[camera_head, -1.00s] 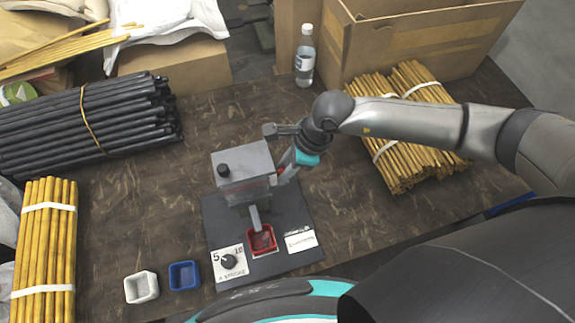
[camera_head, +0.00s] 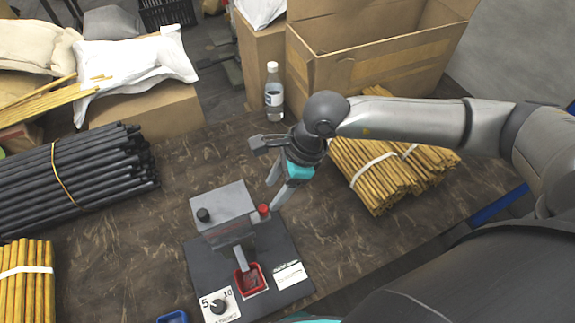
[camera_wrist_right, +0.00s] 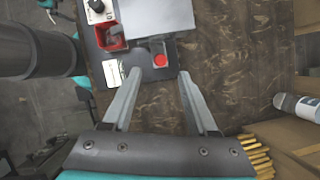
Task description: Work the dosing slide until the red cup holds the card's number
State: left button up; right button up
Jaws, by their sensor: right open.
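The dosing device has a grey box housing (camera_head: 222,203) with a black knob (camera_head: 203,215) on top, standing on a dark base plate (camera_head: 274,247). A red round knob (camera_head: 264,209) sticks out at its right side; it also shows in the right wrist view (camera_wrist_right: 160,61). The red cup (camera_head: 250,280) sits under the chute, with rivets or bits too small to count in it. A white card (camera_head: 290,275) lies right of the cup, its writing unreadable. A dial (camera_head: 218,306) is marked 5 and 10. My right gripper (camera_head: 272,196) is open, its fingers near the red knob and apart from it.
A blue cup (camera_head: 172,317) is at the bottom edge. Bundles of black rods (camera_head: 75,175) and yellow sticks (camera_head: 385,160) flank the device. A bottle (camera_head: 274,95) and a cardboard box (camera_head: 370,60) stand behind. Bare table lies left of the device.

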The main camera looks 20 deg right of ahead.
jog(key=v, duration=0.7)
jog(key=shift+r, duration=0.2)
jog(key=shift+d, duration=0.1)
